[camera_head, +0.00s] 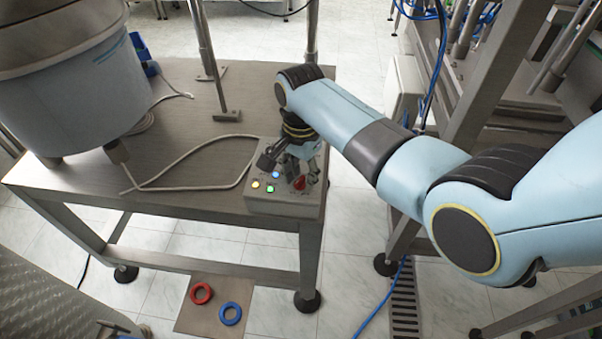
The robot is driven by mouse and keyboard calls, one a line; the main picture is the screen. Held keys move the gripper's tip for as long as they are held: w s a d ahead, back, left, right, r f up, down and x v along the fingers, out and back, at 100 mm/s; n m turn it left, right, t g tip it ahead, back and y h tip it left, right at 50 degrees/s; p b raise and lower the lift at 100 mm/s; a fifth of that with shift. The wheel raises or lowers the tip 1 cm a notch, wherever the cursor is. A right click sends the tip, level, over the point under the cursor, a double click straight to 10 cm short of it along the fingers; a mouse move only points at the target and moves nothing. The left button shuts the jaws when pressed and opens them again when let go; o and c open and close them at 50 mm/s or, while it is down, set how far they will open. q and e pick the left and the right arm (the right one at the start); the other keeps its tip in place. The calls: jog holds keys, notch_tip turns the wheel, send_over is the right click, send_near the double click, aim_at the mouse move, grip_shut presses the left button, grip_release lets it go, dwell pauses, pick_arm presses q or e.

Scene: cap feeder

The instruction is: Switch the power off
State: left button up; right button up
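The grey control box (270,206) sits on the front right corner of the metal table. Its top carries a blue lit button (276,175), a green-white lit button (270,188), a yellow lit button (255,184) and a red knob (299,183). My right gripper (289,176) points down over the box with its fingers apart, near the red knob. The fingers hide part of the box top. I cannot tell whether a finger touches the knob. My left gripper is not clearly in view.
A large round feeder bowl (75,90) stands on the table (190,125) at left. A pale cable (190,160) loops across the tabletop to the box. Metal posts rise behind. A red ring (201,293) and a blue ring (230,313) lie on a floor mat.

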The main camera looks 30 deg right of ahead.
grip_shut()
dwell(0.4)
jog(key=n+p, duration=0.2)
jog(key=shift+r+n, duration=0.2)
jog(key=shift+n, duration=0.2)
jog(key=n+p, duration=0.2)
jog(key=shift+n, duration=0.3)
jog(key=n+p, duration=0.1)
jog(key=n, duration=0.2)
jog(key=shift+w+a+f+n, duration=0.1)
jog(key=shift+n, duration=0.2)
jog(key=shift+n+p, duration=0.7)
jog(key=shift+n, duration=0.7)
